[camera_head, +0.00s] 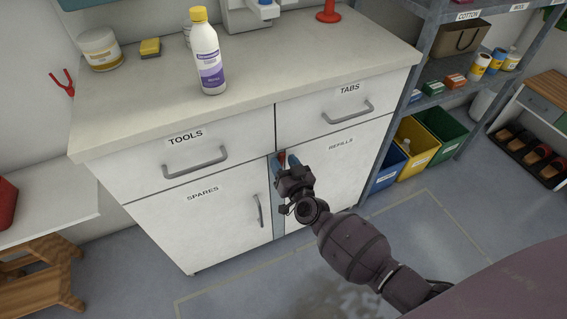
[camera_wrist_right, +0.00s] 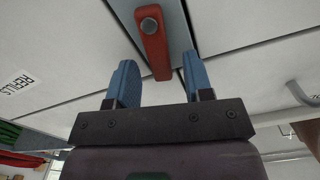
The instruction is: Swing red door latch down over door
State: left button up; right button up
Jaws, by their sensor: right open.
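The red door latch (camera_wrist_right: 154,48) shows in the right wrist view as a short bar with a round metal pivot, set on the grey strip between the cabinet doors. It lies between the open blue fingers of my right gripper (camera_wrist_right: 158,85), with gaps on both sides. The SPARES door (camera_head: 203,222) and the REFILLS door (camera_head: 345,160) sit flush in the cabinet. My left gripper is not in view.
Drawers labelled TOOLS (camera_head: 200,157) and TABS (camera_head: 335,112) are above the doors. A white bottle (camera_head: 208,58) stands on the countertop (camera_head: 270,75). Colored bins (camera_head: 412,142) stand right of the cabinet, and a wooden stool (camera_head: 40,270) stands left. The floor in front is clear.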

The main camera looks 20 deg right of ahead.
grip_shut()
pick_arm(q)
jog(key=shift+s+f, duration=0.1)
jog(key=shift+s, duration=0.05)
